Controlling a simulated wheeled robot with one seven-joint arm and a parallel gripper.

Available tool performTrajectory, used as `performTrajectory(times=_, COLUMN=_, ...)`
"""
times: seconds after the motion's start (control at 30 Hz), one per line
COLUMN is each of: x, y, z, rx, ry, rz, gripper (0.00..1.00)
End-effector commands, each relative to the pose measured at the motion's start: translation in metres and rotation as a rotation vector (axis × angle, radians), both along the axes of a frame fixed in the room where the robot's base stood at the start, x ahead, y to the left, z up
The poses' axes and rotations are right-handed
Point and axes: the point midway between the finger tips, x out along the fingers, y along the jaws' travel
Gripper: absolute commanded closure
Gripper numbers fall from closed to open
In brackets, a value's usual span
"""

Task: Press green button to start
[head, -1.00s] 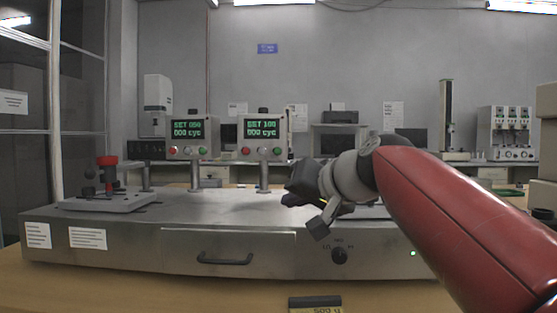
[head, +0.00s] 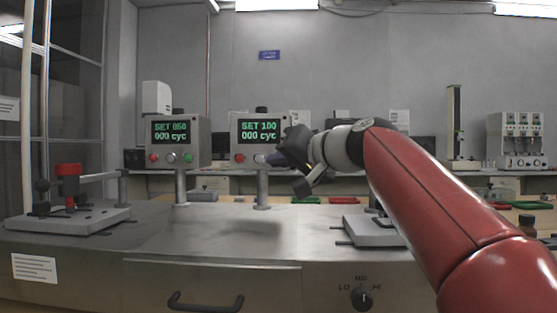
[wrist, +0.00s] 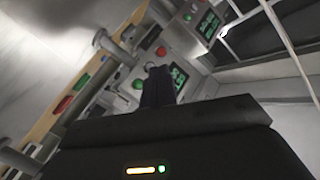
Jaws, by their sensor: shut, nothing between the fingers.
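Two grey control boxes stand on posts on the metal bench top. The left box (head: 192,128) shows "SET 050" and has a red button (head: 153,157), a pale knob and a green button (head: 188,158). The right box (head: 239,121) shows "SET 100", with a red button (head: 240,158). My gripper (head: 271,160) is shut and empty, in front of the right box's lower right. I cannot tell whether it touches the box.
A fixture with a red cap (head: 68,170) stands on the left of the bench top. Another grey fixture (head: 367,230) sits below my arm. A drawer handle (head: 205,302) and a dial (head: 362,298) are on the front panel. The middle bench top is clear.

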Motion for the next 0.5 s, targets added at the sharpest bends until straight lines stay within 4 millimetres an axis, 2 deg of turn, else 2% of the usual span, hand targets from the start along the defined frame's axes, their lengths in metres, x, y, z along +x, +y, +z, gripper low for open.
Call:
performTrajectory(times=0.23, x=0.008, y=0.000, z=0.001, rx=0.000, ry=0.002, rz=0.000, gripper=1.00)
performTrajectory(times=0.5, x=0.044, y=-0.002, z=0.003, rx=0.000, ry=0.004, rz=-0.001, gripper=1.00)
